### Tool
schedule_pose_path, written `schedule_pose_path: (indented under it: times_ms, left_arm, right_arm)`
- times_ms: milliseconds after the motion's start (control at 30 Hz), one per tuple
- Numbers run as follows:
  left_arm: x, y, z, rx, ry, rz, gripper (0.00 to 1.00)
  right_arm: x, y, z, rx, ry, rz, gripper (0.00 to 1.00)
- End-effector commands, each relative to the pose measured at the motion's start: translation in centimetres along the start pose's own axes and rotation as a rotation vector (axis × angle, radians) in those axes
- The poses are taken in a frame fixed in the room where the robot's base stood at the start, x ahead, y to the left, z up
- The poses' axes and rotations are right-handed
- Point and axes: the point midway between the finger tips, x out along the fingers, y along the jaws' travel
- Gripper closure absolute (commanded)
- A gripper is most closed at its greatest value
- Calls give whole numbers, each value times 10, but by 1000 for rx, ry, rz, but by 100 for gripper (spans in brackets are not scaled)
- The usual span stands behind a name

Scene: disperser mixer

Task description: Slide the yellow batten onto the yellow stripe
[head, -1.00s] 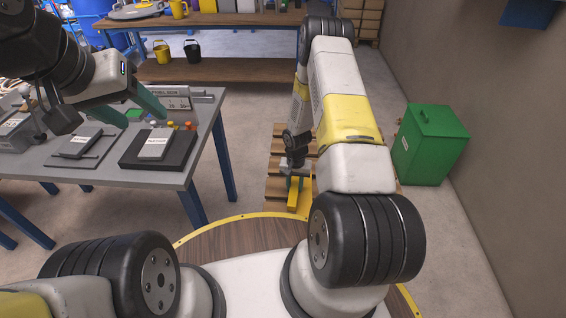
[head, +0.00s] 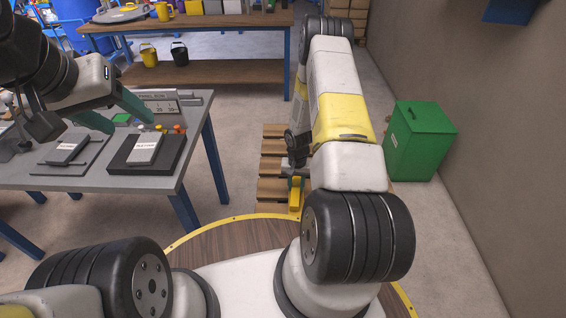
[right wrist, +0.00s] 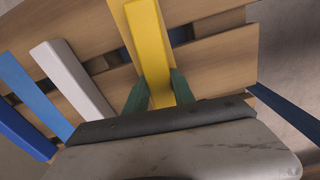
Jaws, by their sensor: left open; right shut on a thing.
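The yellow batten (right wrist: 150,50) lies between the green fingers of my right gripper (right wrist: 158,92), which is shut on it; it runs away from me across the wooden pallet slats. In the head view the yellow batten (head: 295,197) shows over the pallet, with my right gripper (head: 296,172) partly hidden by my arm. My left gripper (head: 118,113) is open and empty above the grey table at left.
The pallet (head: 272,163) stands on the floor between the table (head: 190,160) and a green bin (head: 420,142). In the wrist view a white bar (right wrist: 72,80) and blue bars (right wrist: 35,100) lie left of the batten. A wall closes the right side.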

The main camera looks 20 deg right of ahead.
Motion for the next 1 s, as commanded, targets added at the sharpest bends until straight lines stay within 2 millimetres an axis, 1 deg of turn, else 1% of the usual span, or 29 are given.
schedule_pose_path:
  times_ms: [267, 300, 367, 400, 667, 767, 867, 1000]
  left_arm:
    - [0, 0, 0, 0, 0, 0, 44]
    - [0, 0, 0, 0, 0, 0, 44]
    - [0, 0, 0, 0, 0, 0, 44]
    - [0, 0, 0, 0, 0, 0, 44]
    - [0, 0, 0, 0, 0, 0, 44]
    - [0, 0, 0, 0, 0, 0, 44]
    - [0, 0, 0, 0, 0, 0, 44]
    - [0, 0, 0, 0, 0, 0, 44]
  right_arm:
    - [0, 1, 0, 0, 0, 0, 100]
    - [0, 1, 0, 0, 0, 0, 64]
    - [0, 1, 0, 0, 0, 0, 52]
    - [0, 1, 0, 0, 0, 0, 44]
    - [0, 1, 0, 0, 0, 0, 44]
    - [-4, 1, -1, 0, 1, 0, 44]
    - [-16, 1, -1, 1, 3, -1, 44]
    - [-41, 1, -2, 1, 3, -1, 44]
